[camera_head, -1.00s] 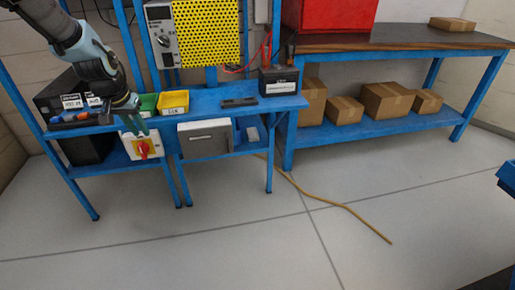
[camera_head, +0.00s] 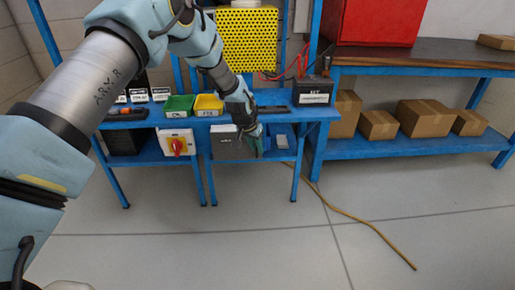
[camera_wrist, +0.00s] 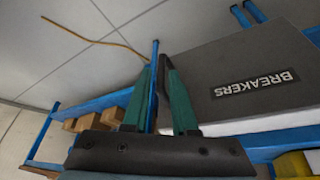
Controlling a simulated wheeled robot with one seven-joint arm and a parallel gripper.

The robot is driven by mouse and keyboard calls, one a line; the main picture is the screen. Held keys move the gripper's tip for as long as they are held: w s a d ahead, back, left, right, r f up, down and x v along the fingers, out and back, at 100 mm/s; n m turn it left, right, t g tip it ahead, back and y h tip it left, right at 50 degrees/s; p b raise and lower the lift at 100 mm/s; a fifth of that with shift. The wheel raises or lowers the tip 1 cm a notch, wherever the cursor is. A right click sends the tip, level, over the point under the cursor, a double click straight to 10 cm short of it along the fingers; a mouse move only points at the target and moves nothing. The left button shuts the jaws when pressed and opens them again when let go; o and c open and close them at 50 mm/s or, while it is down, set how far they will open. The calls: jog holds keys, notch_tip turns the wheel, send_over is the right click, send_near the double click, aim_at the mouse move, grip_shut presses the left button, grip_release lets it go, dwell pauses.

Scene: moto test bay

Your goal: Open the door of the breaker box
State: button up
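The breaker box is a grey box (camera_head: 223,146) under the blue bench's top. The head view shows its left part, with my arm over its right side; its door looks closed. In the wrist view its broad grey face (camera_wrist: 225,65) carries a "BREAKERS" label (camera_wrist: 255,90), upside down. My gripper (camera_head: 257,150) is at the box's right front. In the wrist view its two green fingers (camera_wrist: 160,75) are apart. A dark bar, apparently the door handle (camera_wrist: 165,62), shows between the fingertips, close to the right finger; I cannot tell whether they touch.
Green (camera_head: 179,106) and yellow (camera_head: 208,105) bins and a black battery (camera_head: 312,91) stand on the bench. A yellow cable (camera_head: 350,214) lies on the otherwise clear floor in front.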

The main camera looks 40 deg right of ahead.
jog(key=shift+x, duration=1)
grip_shut()
dwell(0.8)
